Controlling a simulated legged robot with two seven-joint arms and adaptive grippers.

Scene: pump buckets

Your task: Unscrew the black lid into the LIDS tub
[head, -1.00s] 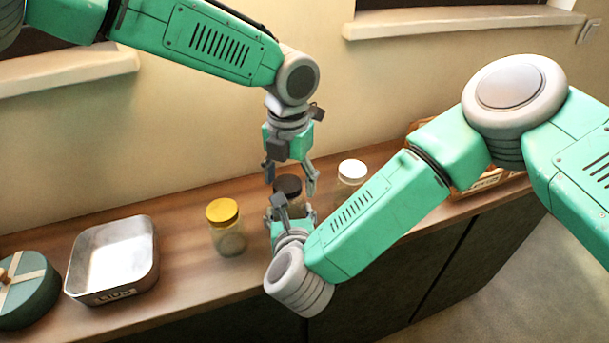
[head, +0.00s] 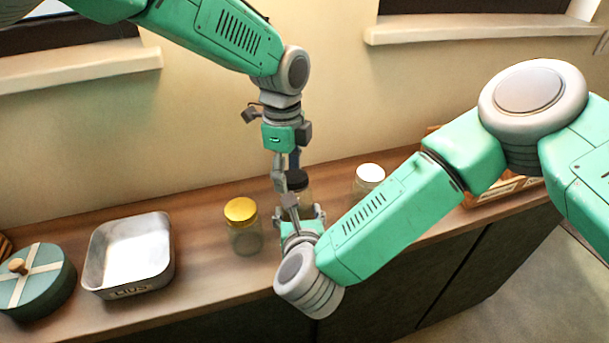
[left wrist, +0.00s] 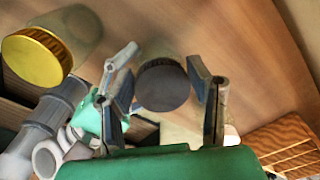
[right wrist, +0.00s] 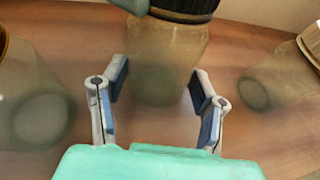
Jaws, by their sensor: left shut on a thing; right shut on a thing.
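The jar with the black lid stands on the counter; its black lid (head: 297,177) shows between the fingers of my left gripper (head: 286,176), which is shut on it from above. In the left wrist view the lid's round top (left wrist: 163,88) sits between both fingers. My right gripper (head: 305,213) is shut on the glass jar body below the lid; the jar (right wrist: 163,65) shows between its fingers in the right wrist view. The lid is on the jar. The metal LIDS tub (head: 130,291) stands to the left, empty.
A yellow-lidded jar (head: 242,225) stands close left of the grippers, a white-lidded jar (head: 368,180) to the right. A round green box (head: 36,285) sits left of the tub. A crate (head: 500,190) is partly hidden behind my right arm.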

